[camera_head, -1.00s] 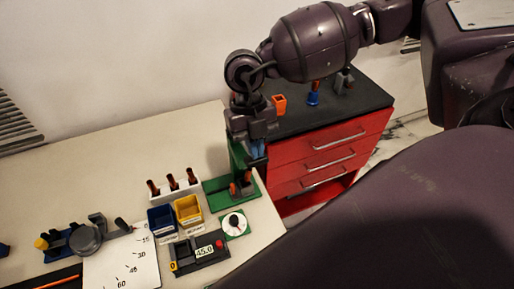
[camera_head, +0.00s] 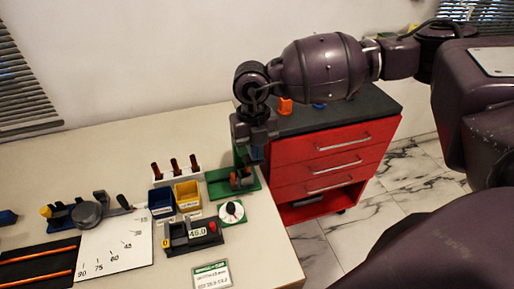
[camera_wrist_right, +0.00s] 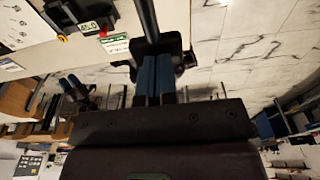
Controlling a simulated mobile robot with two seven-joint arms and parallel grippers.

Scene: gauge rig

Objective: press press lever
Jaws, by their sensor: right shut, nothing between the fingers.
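The green press (camera_head: 218,184) stands at the right end of the pale table, its upright mostly hidden behind my right wrist. My right gripper (camera_head: 257,154) points down over the press, its blue fingers low and close to the dark and orange parts on the base. In the right wrist view the blue fingers (camera_wrist_right: 157,78) are together, with nothing between them. A dark bar (camera_wrist_right: 148,20), which looks like the press lever, runs down to the fingertips; I cannot tell whether they touch it. My left gripper is out of view.
A red drawer cabinet (camera_head: 335,155) stands to the right.

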